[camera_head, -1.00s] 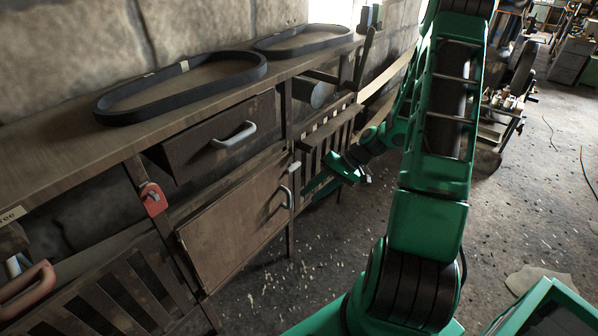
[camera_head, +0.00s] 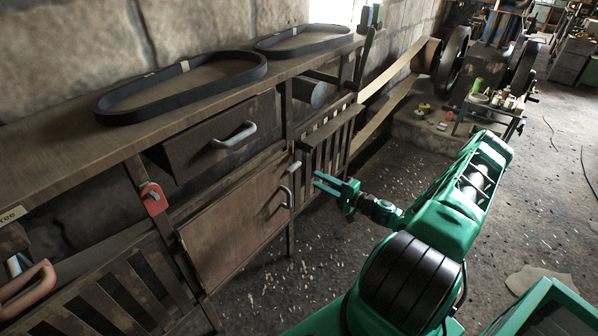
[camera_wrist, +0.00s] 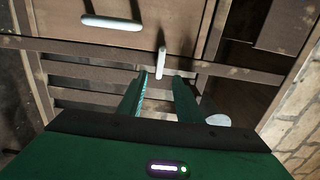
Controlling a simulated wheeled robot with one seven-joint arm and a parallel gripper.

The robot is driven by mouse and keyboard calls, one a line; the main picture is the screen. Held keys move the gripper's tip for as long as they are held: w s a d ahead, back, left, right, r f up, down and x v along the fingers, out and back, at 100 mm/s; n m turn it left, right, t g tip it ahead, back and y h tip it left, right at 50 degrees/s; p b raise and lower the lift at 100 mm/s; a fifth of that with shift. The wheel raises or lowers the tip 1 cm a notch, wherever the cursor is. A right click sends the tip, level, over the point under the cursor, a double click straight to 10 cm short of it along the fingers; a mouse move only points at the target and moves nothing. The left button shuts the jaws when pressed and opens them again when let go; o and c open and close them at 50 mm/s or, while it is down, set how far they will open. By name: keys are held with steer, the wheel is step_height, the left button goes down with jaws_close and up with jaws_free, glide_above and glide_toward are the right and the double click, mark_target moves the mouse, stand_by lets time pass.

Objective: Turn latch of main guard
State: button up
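A small pale latch lever (camera_head: 294,167) sits at the upper right corner of a brown panel door (camera_head: 230,222) with a grey handle (camera_head: 286,197). Which panel is the main guard cannot be told for certain. My gripper (camera_head: 316,181) is open and empty, a little right of the lever, with its two fingers pointing left toward it. In the wrist view, the lever (camera_wrist: 162,62) stands beyond the gap between the fingertips (camera_wrist: 158,82), apart from them. The panel handle (camera_wrist: 112,22) shows at the upper left there.
A slatted panel (camera_head: 325,143) is right of the lever. A drawer (camera_head: 215,138) is above the door, and a red latch (camera_head: 154,199) is at its left. Black belts (camera_head: 182,84) lie on the top. The floor (camera_head: 300,270) in front is mostly clear.

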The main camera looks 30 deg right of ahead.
mark_target(296, 169)
steer(key=x, duration=1)
steer(key=shift+w+f, duration=0.1)
steer(key=shift+w, duration=0.25)
steer(key=shift+c, duration=0.3)
